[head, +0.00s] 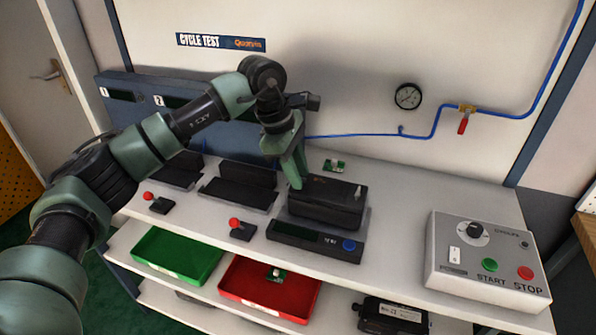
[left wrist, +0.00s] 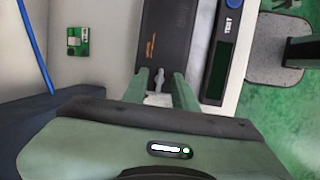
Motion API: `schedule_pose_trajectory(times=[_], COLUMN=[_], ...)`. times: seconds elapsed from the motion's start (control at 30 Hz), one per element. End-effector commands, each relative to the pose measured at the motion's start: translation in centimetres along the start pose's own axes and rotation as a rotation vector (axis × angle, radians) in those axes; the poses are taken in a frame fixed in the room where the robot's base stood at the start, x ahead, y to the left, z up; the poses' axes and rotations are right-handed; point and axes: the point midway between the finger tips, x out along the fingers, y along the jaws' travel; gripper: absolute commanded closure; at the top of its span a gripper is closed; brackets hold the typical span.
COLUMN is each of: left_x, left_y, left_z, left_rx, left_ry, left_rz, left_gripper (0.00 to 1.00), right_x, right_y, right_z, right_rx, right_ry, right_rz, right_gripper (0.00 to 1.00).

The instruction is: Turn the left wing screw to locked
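The black positioner box (head: 328,206) sits on the white bench, in the dock with the blue button. In the left wrist view its dark lid (left wrist: 168,30) runs up the picture. The left wing screw (left wrist: 159,80) is a small grey wing at the near end of the lid. My left gripper (head: 296,182) points down at the left end of the box and hides that screw in the head view. In the left wrist view my left gripper (left wrist: 160,88) is open, with a finger on each side of the screw and gaps showing. Another wing screw (head: 358,191) shows at the right end.
A small green circuit board (head: 334,165) lies behind the box. A control box (head: 487,262) with START and STOP buttons stands at right. Empty black docks (head: 240,184) are at left. Green (head: 178,256) and red (head: 268,291) trays sit below.

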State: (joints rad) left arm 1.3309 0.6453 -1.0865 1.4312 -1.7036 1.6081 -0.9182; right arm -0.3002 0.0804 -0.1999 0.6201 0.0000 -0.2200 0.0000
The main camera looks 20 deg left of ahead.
Motion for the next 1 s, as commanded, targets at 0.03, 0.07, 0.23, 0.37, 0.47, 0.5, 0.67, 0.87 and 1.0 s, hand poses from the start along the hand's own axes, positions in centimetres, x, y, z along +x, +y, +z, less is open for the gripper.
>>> schedule_pose_trajectory(times=[0.03,0.07,0.23,0.37,0.47,0.5,0.67,0.87,1.0], left_x=[0.0,0.0,-0.1,-1.3,-3.0,-3.8,-6.3,-7.7,-7.8], left_y=[0.0,0.0,0.0,0.1,0.1,0.1,0.1,0.0,0.0], left_z=[0.0,0.0,0.0,0.0,0.0,-0.1,0.0,0.0,0.0], left_rx=[0.0,0.0,-0.001,-0.001,-0.001,-0.001,-0.002,-0.001,0.0], left_ry=[0.0,0.0,0.0,0.0,-0.001,0.0,0.0,-0.001,-0.001], left_rz=[0.0,0.0,0.0,0.003,0.005,0.005,0.003,0.0,0.0], left_gripper=[0.73,0.73,0.73,0.73,0.73,0.73,0.73,0.73,0.73], right_x=[0.0,0.0,0.0,0.2,0.5,0.6,0.8,0.9,0.9], right_y=[0.0,0.0,0.0,0.0,0.0,0.0,0.0,0.0,0.0], right_z=[0.0,0.0,0.0,0.0,0.1,0.1,0.1,0.1,0.1], right_rx=[0.0,0.0,0.0,0.0,0.0,0.0,0.0,0.0,0.0], right_ry=[0.0,0.0,0.0,0.0,0.0,0.0,0.0,0.0,0.0], right_rz=[0.0,0.0,0.0,0.0,0.0,0.0,0.0,0.0,0.0], right_gripper=[0.73,0.73,0.73,0.73,0.73,0.73,0.73,0.73,0.73])
